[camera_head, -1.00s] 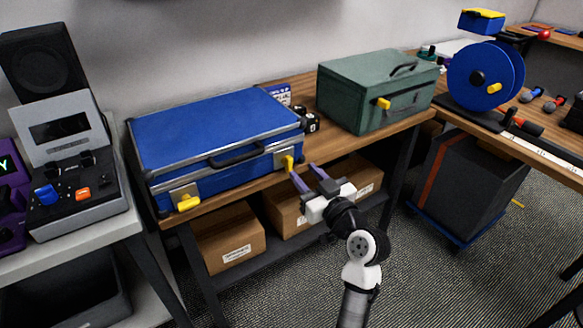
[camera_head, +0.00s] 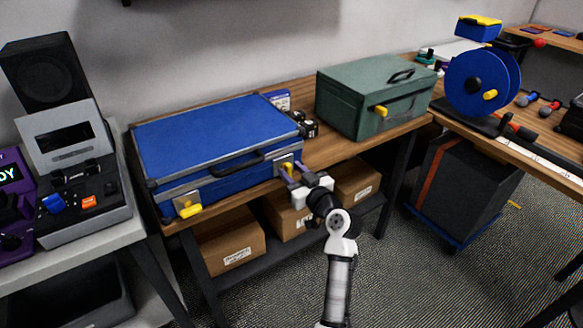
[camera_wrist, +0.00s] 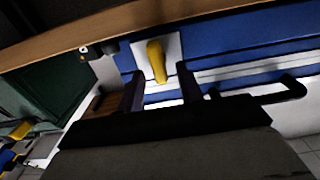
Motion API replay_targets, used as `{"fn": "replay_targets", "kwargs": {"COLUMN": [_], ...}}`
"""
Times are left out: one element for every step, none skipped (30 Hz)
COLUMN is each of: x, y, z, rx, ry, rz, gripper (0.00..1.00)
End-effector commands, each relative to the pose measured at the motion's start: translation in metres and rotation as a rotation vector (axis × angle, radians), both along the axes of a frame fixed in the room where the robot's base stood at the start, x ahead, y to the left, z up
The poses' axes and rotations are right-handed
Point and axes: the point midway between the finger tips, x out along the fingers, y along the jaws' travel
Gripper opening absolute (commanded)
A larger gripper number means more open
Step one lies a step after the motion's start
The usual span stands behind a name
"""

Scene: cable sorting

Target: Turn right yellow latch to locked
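The blue case (camera_head: 215,135) lies closed on the wooden bench. Its right yellow latch (camera_head: 289,167) sits on a metal plate at the front right and is partly hidden by my gripper. In the wrist view the latch (camera_wrist: 156,61) is a yellow lever on a pale plate, nearly in line with my fingers. My gripper (camera_head: 295,173) is at the case front by this latch. Its two fingers are apart, and in the wrist view the latch shows between the fingertips (camera_wrist: 160,74); I cannot tell whether they touch it. The left yellow latch (camera_head: 188,208) points sideways.
A black handle (camera_head: 237,159) sits between the latches. A green box (camera_head: 365,100) with its own yellow latch (camera_head: 380,111) stands to the right. Cardboard boxes (camera_head: 228,236) fill the shelf below. A grey console (camera_head: 75,190) stands at left.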

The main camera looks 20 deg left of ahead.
Motion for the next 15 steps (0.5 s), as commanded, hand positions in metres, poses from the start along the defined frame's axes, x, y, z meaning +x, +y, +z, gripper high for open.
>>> {"fn": "replay_targets", "kwargs": {"x": [0.0021,0.0029,0.0036,0.004,0.0042,0.0044,0.0044,0.0044,0.0044,0.0043,0.0043,0.0042,0.0043,0.0043,0.0042], "y": [0.0028,0.004,0.0052,0.0056,0.0061,0.0063,0.0063,0.0063,0.0062,0.0062,0.0062,0.0061,0.006,0.006,0.006], "z": [0.0011,0.0009,0.0005,0.0001,-0.0001,-0.0003,-0.0004,-0.0004,-0.0004,-0.0004,-0.0003,-0.0003,-0.0002,-0.0002,-0.0002], "rx": [0.0,0.0,-0.001,0.0,0.0,0.0,0.0,0.0,0.0,0.0,0.0,0.0,0.0,0.0,0.0], "ry": [-0.001,-0.001,-0.001,0.0,0.0,0.0,0.0,0.0,0.0,0.0,0.0,0.0,0.0,0.0,0.0], "rz": [0.0,0.0,0.0,0.0,0.0,0.0,0.0,0.0,0.0,0.0,0.0,0.0,0.0,0.0,0.0], "gripper": [0.36,0.36,0.36,0.36,0.36,0.36,0.36,0.36,0.36,0.36,0.36,0.34,0.3,0.26,0.21]}}
